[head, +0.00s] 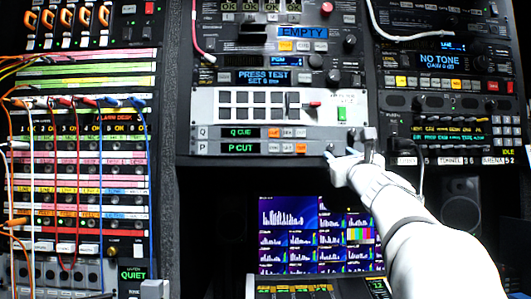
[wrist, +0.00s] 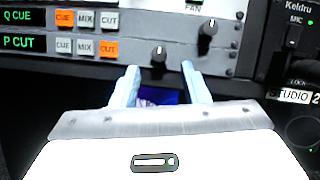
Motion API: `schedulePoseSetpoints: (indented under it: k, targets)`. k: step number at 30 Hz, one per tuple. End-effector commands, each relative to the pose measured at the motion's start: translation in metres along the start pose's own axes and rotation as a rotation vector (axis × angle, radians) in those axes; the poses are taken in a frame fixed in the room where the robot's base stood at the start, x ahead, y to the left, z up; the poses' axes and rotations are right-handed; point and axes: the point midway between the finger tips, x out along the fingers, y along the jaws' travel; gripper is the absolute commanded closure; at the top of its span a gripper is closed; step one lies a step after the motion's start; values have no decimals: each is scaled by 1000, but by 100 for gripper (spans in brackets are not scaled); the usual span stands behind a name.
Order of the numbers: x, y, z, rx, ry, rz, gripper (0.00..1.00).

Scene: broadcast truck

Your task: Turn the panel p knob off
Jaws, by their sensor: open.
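Panel P (head: 215,148) is the lowest strip of the rack, with a green "P CUT" display (head: 243,147); in the wrist view its CUT button (wrist: 109,48) is lit orange. A small black knob (wrist: 158,56) at the right part of that strip has a white mark pointing about straight up. My gripper (wrist: 160,70) is open, its pale blue fingers just below and to either side of this knob. Nothing is between the fingers. I cannot tell whether they touch it. In the head view my gripper (head: 338,152) covers the knob.
A module with a STUDIO 2 label (wrist: 292,95) stands at the right. Below the strip is a dark recess with a lit monitor (head: 290,235).

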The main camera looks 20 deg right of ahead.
Motion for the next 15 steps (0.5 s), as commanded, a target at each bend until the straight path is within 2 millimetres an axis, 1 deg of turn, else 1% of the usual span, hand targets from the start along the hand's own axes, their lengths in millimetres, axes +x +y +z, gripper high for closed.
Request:
schedulePoseSetpoints:
  k: [1,6,10,15]
  targets:
    - [11,0,1,0,1,1,59]
    - [34,0,1,-1,1,1,59]
    - [42,0,1,-2,0,0,59]
    - [44,0,0,-2,1,1,59]
